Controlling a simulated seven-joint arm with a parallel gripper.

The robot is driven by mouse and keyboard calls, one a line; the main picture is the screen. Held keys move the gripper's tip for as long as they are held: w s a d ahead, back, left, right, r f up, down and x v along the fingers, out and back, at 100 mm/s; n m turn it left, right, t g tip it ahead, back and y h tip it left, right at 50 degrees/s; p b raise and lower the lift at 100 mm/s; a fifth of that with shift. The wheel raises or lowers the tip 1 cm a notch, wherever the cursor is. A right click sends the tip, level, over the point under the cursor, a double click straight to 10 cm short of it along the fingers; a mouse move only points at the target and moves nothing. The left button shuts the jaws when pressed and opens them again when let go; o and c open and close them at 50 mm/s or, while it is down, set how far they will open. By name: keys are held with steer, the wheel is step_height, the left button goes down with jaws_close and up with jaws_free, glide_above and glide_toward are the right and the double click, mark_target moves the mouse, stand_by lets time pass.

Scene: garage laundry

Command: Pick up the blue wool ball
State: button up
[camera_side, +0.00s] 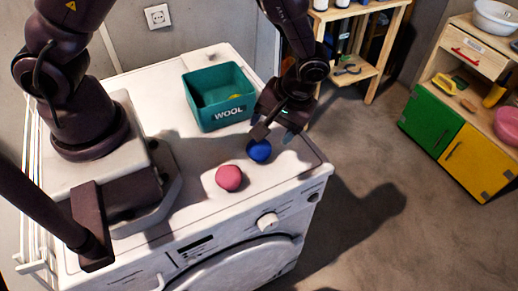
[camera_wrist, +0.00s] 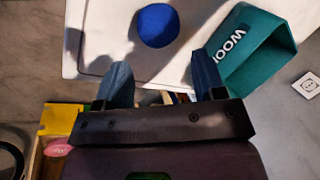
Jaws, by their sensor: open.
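The blue wool ball (camera_side: 259,151) rests on the white top of the washing machine (camera_side: 190,230), below my gripper in the side view. My gripper (camera_side: 272,135) is open and empty, pointing down close above the ball. In the wrist view the blue ball (camera_wrist: 158,25) lies beyond the two spread fingertips (camera_wrist: 162,72), roughly centred between them and not enclosed. In the side view one finger overlaps the ball's upper edge; I cannot tell whether they touch.
A pink wool ball (camera_side: 229,178) sits to the left and nearer the front edge. A teal bin marked WOOL (camera_side: 205,115) stands behind, with something yellow inside; it also shows in the wrist view (camera_wrist: 262,62). A wooden shelf and a coloured cabinet (camera_side: 432,122) stand beyond the machine.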

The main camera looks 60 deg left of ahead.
mark_target(263, 144)
steer(key=x, duration=0.8)
steer(key=shift+w+d, duration=0.1)
steer(key=shift+d, duration=0.1)
steer(key=c, duration=0.7)
